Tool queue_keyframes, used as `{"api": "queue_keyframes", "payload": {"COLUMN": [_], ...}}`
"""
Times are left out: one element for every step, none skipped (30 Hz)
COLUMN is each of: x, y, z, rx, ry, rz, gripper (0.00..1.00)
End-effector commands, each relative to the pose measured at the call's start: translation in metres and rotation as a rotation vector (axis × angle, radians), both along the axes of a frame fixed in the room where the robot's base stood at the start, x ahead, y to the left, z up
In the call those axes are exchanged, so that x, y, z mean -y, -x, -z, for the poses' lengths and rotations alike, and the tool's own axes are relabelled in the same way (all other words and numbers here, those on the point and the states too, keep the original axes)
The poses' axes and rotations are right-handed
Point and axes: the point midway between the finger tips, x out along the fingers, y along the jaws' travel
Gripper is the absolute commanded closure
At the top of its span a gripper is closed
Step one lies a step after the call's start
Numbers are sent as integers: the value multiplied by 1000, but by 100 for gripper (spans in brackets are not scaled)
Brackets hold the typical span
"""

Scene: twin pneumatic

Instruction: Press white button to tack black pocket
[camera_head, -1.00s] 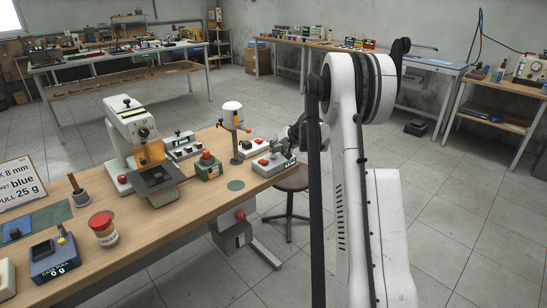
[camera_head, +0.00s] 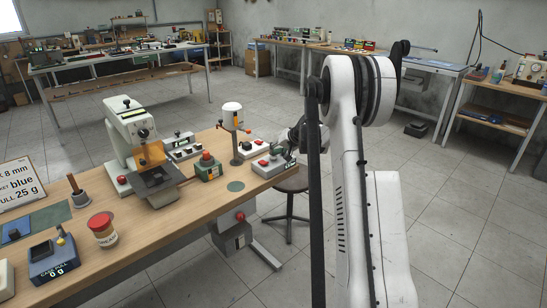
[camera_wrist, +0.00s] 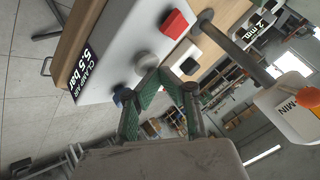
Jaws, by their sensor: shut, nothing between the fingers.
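The tips are at or just beside the white button; contact cannot be told. In the head view my gripper (camera_head: 287,152) is over the box (camera_head: 268,168) at the bench's right end. A dark piece, possibly the black pocket, lies on the machine bed (camera_head: 155,181).
A white sewing-type machine (camera_head: 128,135) stands left of a green box with a red button (camera_head: 208,168).

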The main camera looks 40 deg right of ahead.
Motion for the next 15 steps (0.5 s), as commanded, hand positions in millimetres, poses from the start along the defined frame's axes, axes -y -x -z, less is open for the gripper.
{"api": "queue_keyframes", "payload": {"x": [0,0,0,0,0,0,0,0,0,0,0,0,0,0,0], "y": [0,0,0,0,0,0,0,0,0,0,0,0,0,0,0], "z": [1,1,2,2,2,3,3,3,4,4,4,5,5,6,6], "rx": [0,0,0,0,0,0,0,0,0,0,0,0,0,0,0], "ry": [0,0,0,0,0,0,0,0,0,0,0,0,0,0,0], "rz": [0,0,0,0,0,0,0,0,0,0,0,0,0,0,0], "gripper": [100,100,100,100,100,100,100,100,100,100,100,100,100,100,100]}}
